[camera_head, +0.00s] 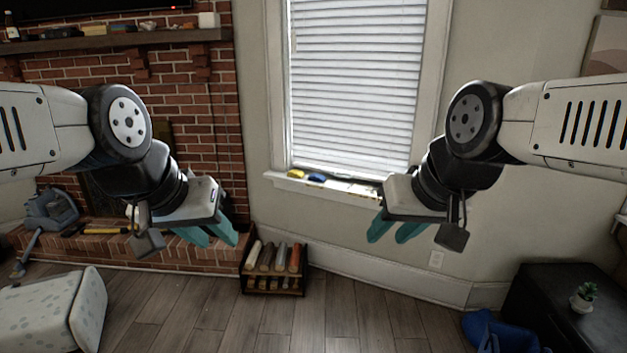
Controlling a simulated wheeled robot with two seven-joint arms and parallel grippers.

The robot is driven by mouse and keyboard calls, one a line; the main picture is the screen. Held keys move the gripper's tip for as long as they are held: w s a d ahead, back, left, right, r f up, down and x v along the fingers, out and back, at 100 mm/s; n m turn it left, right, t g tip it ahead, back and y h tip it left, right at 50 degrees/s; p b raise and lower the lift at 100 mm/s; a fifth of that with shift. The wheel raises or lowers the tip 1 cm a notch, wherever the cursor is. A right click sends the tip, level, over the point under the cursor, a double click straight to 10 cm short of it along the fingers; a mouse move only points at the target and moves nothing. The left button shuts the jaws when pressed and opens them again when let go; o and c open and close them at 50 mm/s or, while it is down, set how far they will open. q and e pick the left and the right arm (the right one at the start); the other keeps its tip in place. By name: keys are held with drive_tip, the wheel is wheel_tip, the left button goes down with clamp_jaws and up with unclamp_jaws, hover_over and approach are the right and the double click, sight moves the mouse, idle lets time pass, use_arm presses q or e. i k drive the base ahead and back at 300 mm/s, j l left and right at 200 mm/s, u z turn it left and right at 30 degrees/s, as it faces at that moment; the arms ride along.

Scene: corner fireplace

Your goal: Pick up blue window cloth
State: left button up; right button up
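A small blue item (316,177), which may be the blue window cloth, lies on the windowsill (340,188) below the blinds. It is too small to make out its folds. My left gripper (208,236) hangs to the left of the sill, in front of the brick fireplace, with its teal fingers apart and nothing between them. My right gripper (396,231) is at the right end of the sill and hides part of it. Its teal fingers are also apart and empty. Both grippers are away from the blue item.
A yellow item (296,173) lies left of the blue one. A wooden rack (273,268) with rolls stands on the floor below. A black cabinet (560,305) with a small plant (583,297) and a blue bundle (497,332) are at lower right. The middle floor is clear.

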sight(315, 178)
drive_tip(key=i, duration=0.55)
drive_tip(key=i+l+u, duration=0.1)
drive_tip(key=i, duration=0.4)
drive_tip(key=i+l+u, duration=0.1)
drive_tip(key=i, duration=0.45)
drive_tip(key=i+l, duration=0.15)
drive_tip(key=i, duration=0.4)
drive_tip(key=i+l+u, duration=0.1)
drive_tip(key=i, duration=0.4)
drive_tip(key=i+l, duration=0.2)
drive_tip(key=i, duration=0.35)
drive_tip(key=u, duration=0.05)
